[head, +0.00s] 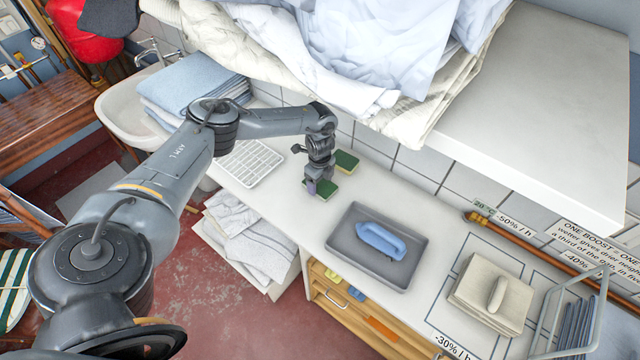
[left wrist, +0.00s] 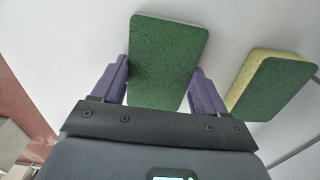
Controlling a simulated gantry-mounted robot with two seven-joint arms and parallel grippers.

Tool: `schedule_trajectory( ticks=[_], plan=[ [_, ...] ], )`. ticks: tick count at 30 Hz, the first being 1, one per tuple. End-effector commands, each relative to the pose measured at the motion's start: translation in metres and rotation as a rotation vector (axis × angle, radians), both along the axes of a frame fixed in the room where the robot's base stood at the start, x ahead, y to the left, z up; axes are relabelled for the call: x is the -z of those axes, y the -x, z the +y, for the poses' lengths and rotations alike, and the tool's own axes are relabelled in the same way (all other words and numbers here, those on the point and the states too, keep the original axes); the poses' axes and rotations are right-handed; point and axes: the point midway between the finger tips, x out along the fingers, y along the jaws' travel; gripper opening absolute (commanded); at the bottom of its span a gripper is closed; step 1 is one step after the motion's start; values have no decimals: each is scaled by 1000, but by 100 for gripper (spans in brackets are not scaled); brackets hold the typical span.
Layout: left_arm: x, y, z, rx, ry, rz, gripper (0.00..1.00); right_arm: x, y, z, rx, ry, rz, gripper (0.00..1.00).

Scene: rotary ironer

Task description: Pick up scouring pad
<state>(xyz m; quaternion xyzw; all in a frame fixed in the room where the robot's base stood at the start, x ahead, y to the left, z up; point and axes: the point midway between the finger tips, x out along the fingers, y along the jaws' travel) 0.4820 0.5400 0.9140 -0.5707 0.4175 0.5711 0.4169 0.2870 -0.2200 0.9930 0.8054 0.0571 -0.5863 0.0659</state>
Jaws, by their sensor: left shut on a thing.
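Two green scouring pads with yellow sponge sides are on the white counter. One scouring pad (left wrist: 166,60) is between the two purple fingers of my left gripper (left wrist: 162,85) in the left wrist view, and the gripper is shut on it. In the head view my left gripper (head: 318,184) points down at this pad (head: 327,190), which is partly hidden by the fingers. The other scouring pad (head: 346,162) lies just behind it, and it also shows at the right in the left wrist view (left wrist: 272,88). My right gripper is not in view.
A white rack (head: 247,163) lies to the left. A large pile of cloth (head: 370,60) overhangs the counter behind the arm.

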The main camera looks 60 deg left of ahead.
Motion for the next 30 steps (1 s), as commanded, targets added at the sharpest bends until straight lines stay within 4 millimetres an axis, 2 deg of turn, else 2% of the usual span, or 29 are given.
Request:
schedule_trajectory(
  ticks=[8, 13, 24, 25, 30],
  plan=[
    [-13, -1, 0, -1, 1, -3, 45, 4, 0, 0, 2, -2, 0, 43],
    [-39, -2, 1, 1, 0, -6, 45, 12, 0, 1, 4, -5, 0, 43],
    [-83, -28, -70, 6, 0, -5, 45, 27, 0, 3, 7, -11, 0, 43],
    [-91, -30, -75, 6, -1, -5, 45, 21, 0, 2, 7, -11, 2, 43],
    [-104, -37, -95, 4, 0, -3, 45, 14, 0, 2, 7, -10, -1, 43]
  ],
)
